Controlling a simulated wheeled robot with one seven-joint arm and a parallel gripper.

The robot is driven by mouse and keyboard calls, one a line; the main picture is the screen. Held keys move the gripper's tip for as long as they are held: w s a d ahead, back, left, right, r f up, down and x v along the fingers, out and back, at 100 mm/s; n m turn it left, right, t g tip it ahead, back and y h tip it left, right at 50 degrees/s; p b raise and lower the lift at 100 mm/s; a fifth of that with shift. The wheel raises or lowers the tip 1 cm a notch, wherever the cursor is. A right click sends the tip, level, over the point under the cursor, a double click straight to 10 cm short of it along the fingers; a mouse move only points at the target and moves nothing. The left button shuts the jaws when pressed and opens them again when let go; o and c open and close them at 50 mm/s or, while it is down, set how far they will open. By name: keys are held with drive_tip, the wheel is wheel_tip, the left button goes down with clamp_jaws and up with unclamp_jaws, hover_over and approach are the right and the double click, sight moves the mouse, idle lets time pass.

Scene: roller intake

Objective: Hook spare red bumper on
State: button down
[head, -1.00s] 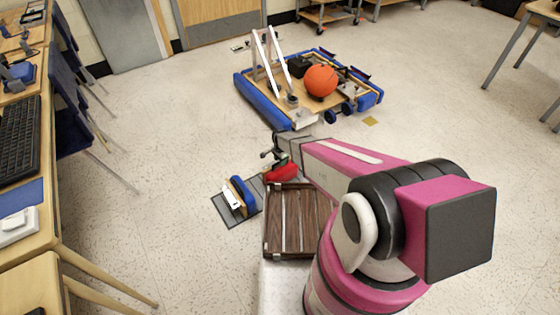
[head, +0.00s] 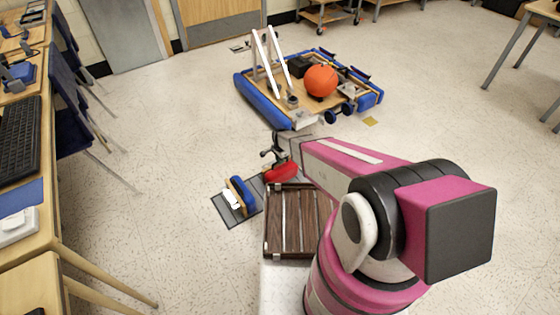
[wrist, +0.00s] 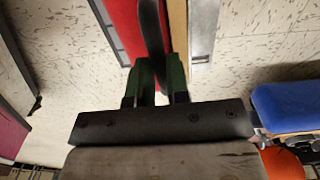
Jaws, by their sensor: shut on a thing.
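The red bumper (head: 282,172) shows just beyond the front end of the brown slatted rack. In the wrist view the red bumper (wrist: 120,25) runs up from my gripper (wrist: 157,85), beside a wooden strip (wrist: 178,30). My gripper's green-padded fingers are shut on it, around a dark upright piece. In the head view my gripper (head: 277,157) is partly hidden by my pink arm. The wheeled robot (head: 305,90) stands farther back with blue bumpers (head: 262,102) on its sides and an orange ball (head: 320,80) on its deck.
A blue bumper (head: 243,194) with a wooden back stands on a dark mat (head: 225,212), left of the brown slatted rack (head: 292,225). Desks (head: 40,235) and chairs line the left side. Open speckled floor (head: 430,110) lies right of the wheeled robot.

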drive_tip(key=shift+r, duration=2.65)
